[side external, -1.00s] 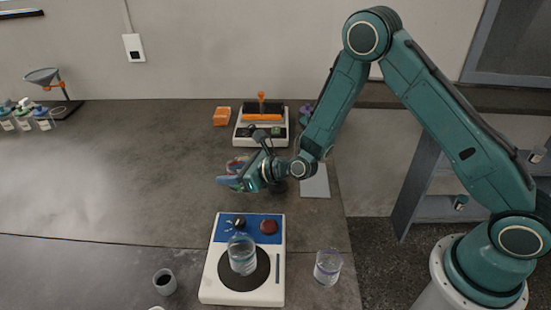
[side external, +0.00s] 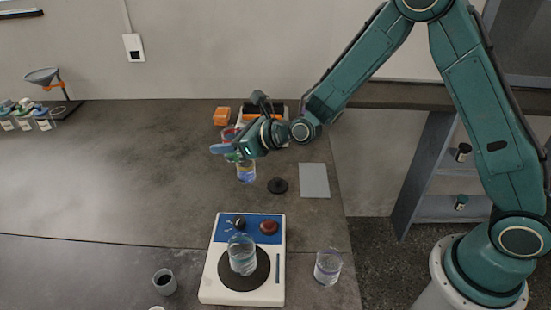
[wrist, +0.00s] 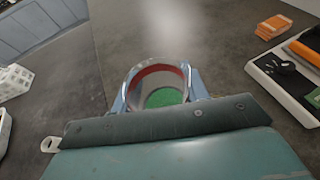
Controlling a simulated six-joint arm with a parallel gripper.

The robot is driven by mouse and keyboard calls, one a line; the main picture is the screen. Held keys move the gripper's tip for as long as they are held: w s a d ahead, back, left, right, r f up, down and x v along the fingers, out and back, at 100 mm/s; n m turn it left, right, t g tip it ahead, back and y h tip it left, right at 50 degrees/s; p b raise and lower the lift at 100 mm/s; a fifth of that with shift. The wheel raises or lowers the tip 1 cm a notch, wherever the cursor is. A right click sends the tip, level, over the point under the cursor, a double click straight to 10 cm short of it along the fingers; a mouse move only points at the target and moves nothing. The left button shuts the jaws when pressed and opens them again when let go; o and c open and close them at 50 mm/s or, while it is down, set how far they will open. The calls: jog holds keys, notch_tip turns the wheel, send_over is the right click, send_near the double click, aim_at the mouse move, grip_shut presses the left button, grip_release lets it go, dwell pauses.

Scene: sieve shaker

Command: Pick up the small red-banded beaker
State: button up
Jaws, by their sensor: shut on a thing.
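The small red-banded beaker (wrist: 136,78) is between my gripper's fingers in the wrist view, with its open mouth showing and green visible inside. In the side external view my gripper (side external: 224,147) is shut on the beaker (side external: 229,132), whose red band shows just above the fingers. My fingers hide most of the beaker there. It appears raised above the bench.
A blue-and-yellow-marked beaker (side external: 246,173) is just below my gripper. A black disc (side external: 278,185) and grey pad (side external: 314,181) lie right of it. In front are a white-and-blue plate device (side external: 212,288) bearing a beaker (side external: 242,256), another beaker (side external: 328,267) and a grey cup (side external: 165,282).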

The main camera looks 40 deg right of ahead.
aim_at(224, 131)
jog(key=shift+r, duration=2.15)
jog(key=shift+r, duration=0.1)
jog(key=shift+s+a+f, duration=0.1)
jog(key=shift+s+f, duration=0.1)
jog(key=shift+f, duration=0.4)
jog(key=s+a+f+n+g+y, duration=0.1)
jog(key=s+f+n+g+y, duration=0.1)
jog(key=s+f, duration=0.1)
jog(key=s+a+f+n+g+y, duration=0.2)
jog(key=s+f+n, duration=0.1)
jog(key=s+f, duration=0.1)
jog(key=s+a+f+n+g+y, duration=0.2)
jog(key=s+f+n, duration=0.1)
jog(key=s+f, duration=0.1)
jog(key=shift+s+g+y, duration=0.3)
jog(key=shift+s+y, duration=0.1)
jog(key=shift+s, duration=0.15)
jog(key=shift+s+a+n+g, duration=0.25)
jog(key=shift+s+n+g, duration=0.25)
jog(key=shift+s, duration=0.25)
jog(key=shift+r, duration=0.1)
